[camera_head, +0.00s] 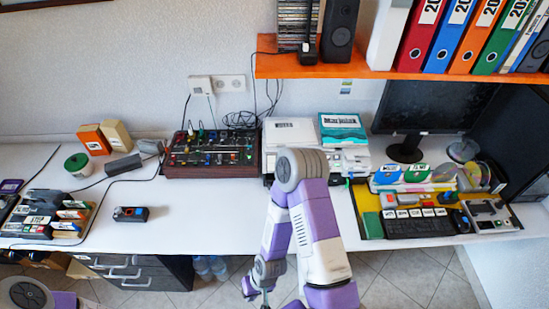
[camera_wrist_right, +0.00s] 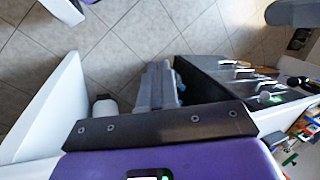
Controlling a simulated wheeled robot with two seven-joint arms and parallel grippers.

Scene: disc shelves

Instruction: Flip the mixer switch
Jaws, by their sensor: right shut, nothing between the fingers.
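The mixer (camera_head: 212,153) is a dark red-brown box with a black top full of small coloured knobs. It sits on the white desk near the wall, left of the printer. Its switch is too small to tell apart. My right gripper (camera_head: 258,293) hangs down in front of the desk's front edge, below and to the right of the mixer and well apart from it. Its grey fingers (camera_wrist_right: 158,85) show in the right wrist view, shut and empty, pointing towards the floor side. The mixer is not visible there. My left gripper is not in view; only a left arm joint shows.
The white desk (camera_head: 170,215) has free room in front of the mixer. A small black device (camera_head: 131,214) lies to its left. A printer (camera_head: 290,133) stands to its right. Cables run behind. An orange shelf (camera_head: 330,72) overhangs the right side. Drawers (camera_head: 135,268) are below.

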